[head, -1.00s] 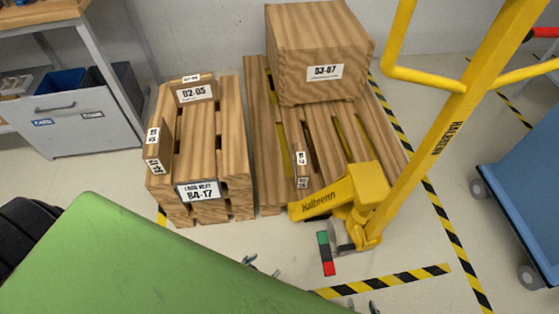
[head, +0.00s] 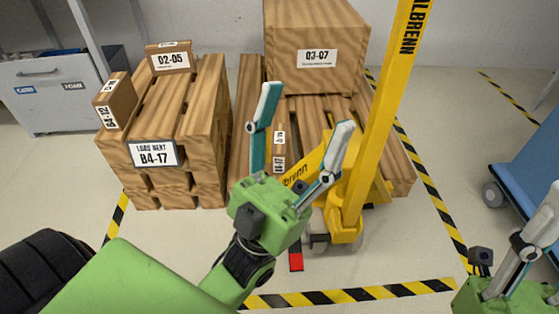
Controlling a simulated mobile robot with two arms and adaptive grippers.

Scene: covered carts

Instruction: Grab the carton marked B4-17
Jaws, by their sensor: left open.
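A small brown carton (head: 280,150) stands on the right pallet, seen between my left gripper's fingers. Its small label seems to end in 17, but I cannot read it fully. A sign reading "LOAD NEXT B4-17" (head: 153,153) is on the front of the left pallet stack (head: 210,130). That stack bears a carton marked 02-05 (head: 170,58) and a small carton (head: 116,100) whose label looks like B4-12. My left gripper (head: 308,108) is open and empty, in front of the right pallet. My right gripper (head: 548,212) is at the right edge, partly cut off.
A large carton marked 03-07 (head: 310,45) sits at the back of the right pallet (head: 400,165). A yellow lifting post (head: 385,110) with a base stands in front of that pallet's right part. A blue cart (head: 525,165) is at the right. Striped tape (head: 350,295) marks the floor.

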